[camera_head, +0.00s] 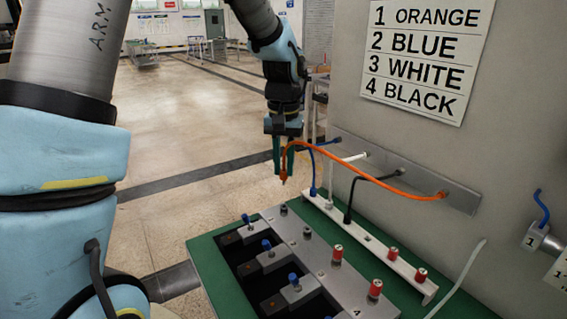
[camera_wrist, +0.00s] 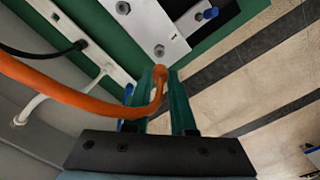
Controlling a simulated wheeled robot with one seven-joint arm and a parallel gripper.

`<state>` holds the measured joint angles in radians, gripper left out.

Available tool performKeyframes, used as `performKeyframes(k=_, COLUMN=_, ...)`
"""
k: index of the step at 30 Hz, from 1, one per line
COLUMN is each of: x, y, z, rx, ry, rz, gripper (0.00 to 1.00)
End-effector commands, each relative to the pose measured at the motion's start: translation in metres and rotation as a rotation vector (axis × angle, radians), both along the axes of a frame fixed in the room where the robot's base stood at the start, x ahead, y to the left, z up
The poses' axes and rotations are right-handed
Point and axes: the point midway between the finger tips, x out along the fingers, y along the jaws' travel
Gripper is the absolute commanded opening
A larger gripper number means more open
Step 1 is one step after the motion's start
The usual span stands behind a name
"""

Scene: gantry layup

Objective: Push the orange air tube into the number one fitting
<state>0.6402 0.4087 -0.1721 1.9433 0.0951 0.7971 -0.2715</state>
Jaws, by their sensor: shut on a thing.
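My gripper (camera_head: 283,160) is shut on the orange air tube (camera_head: 370,170) near its free end, in the air above the far end of the bench. The tube's end (camera_head: 284,181) points down and touches no fitting. The tube arcs right to a port on the wall strip. In the wrist view, the orange tube (camera_wrist: 75,95) bends in between the green fingers (camera_wrist: 168,78). A grey metal plate (camera_head: 320,262) with several fittings lies below; a "4" shows at its near end. Its far fitting (camera_head: 283,209) is bare and dark.
Blue (camera_head: 313,190), white (camera_head: 331,195) and black (camera_head: 348,215) tubes stand in a pale rail (camera_head: 370,243) beside the plate. Red-topped fittings (camera_head: 376,288) and blue-topped parts (camera_head: 293,279) stick up. A sign (camera_head: 425,50) lists 1 orange, 2 blue, 3 white, 4 black.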

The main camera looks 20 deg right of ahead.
Motion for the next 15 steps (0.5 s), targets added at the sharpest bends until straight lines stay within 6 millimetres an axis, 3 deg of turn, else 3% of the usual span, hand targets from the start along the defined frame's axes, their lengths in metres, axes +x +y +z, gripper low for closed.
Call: performKeyframes(k=15, x=0.0, y=0.0, z=-0.048, rx=0.001, ry=0.001, rz=0.0, gripper=0.0)
